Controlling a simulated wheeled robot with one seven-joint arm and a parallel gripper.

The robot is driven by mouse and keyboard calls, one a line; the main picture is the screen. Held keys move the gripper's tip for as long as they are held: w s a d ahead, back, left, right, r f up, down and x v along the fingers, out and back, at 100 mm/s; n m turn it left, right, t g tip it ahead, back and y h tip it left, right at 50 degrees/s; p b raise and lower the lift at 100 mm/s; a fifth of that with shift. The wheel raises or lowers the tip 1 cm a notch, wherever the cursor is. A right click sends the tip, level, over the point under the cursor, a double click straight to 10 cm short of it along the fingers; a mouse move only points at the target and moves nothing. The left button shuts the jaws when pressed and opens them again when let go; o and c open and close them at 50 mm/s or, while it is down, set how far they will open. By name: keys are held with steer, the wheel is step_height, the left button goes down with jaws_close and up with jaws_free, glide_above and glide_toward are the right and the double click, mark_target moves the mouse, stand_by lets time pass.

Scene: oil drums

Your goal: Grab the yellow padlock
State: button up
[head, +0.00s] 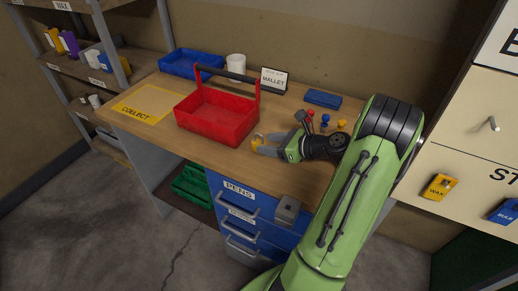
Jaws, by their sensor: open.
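A small yellow thing (257,139), which looks like the yellow padlock, is on the wooden workbench just right of the red toolbox. It is too small to make out in detail. My gripper (262,143) is low over the bench, pointing left, with its fingertips at the yellow thing. The gripper is open. I cannot tell whether the fingers touch it, and they hide part of it.
The red toolbox (217,117) with its raised handle stands close left of the gripper. Behind are a blue tray (190,63), a white cup (236,67), a mallet sign (273,80) and a blue box (322,98). Small coloured knobs (325,119) stand behind my wrist.

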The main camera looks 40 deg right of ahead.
mark_target(264, 144)
steer(key=b+x, duration=0.1)
steer(key=x, duration=0.3)
steer(key=shift+w+a+f, duration=0.1)
steer(key=shift+a+f, duration=0.05)
